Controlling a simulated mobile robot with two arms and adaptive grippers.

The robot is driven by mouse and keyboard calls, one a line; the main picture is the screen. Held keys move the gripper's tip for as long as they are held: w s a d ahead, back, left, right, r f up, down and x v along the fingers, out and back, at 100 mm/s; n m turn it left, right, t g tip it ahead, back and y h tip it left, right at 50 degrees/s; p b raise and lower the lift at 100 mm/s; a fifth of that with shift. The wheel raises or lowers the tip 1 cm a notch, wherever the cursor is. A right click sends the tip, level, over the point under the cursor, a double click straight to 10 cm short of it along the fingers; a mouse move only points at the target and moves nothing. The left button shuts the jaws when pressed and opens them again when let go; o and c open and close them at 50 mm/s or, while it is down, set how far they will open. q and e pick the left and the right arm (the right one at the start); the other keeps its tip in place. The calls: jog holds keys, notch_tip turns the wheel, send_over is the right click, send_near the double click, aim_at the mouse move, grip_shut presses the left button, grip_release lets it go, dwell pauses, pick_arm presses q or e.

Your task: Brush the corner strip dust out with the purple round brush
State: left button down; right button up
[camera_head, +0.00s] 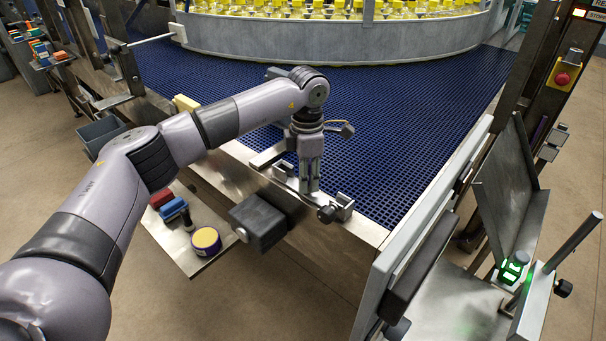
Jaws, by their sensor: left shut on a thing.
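A purple round object with a yellow top, which looks like the round brush (205,241), sits on a metal shelf at the conveyor's side, below and left of my left gripper. My left gripper (309,188) points down at the near corner of the blue conveyor belt (400,120). It is shut on a small grey part of the metal fitting (341,207) there; the fingers hide most of that part. The corner strip and any dust on it are too small to make out. My right gripper is not in view.
Red (161,198) and blue (174,209) blocks share the shelf (180,255). A dark box (258,222) juts out below the corner. A grey panel (425,225) borders the belt's right side. Yellow-capped bottles (330,10) stand behind.

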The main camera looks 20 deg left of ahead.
aim_at(320, 198)
pick_arm(q)
jog(key=shift+s+d, duration=0.3)
jog(key=shift+d, duration=0.45)
jog(key=shift+d, duration=0.1)
jog(key=shift+s+d+f, duration=0.1)
jog(key=shift+s+d, duration=0.2)
jog(key=shift+d, duration=0.35)
jog(key=shift+s+d+f, duration=0.1)
jog(key=shift+s+d, duration=0.15)
jog(key=shift+d, duration=0.4)
jog(key=shift+a, duration=0.2)
jog(key=shift+w+a, duration=0.3)
jog(key=shift+a, duration=0.3)
jog(key=shift+w+a+r+b, duration=0.15)
jog(key=shift+w+a+b, duration=0.15)
jog(key=shift+a, duration=0.4)
jog(key=shift+a, duration=0.1)
jog(key=shift+w+a+r, duration=0.1)
jog(key=shift+w+a, duration=0.15)
jog(key=shift+a, duration=0.4)
jog(key=shift+w+a, duration=0.25)
jog(key=shift+a, duration=0.35)
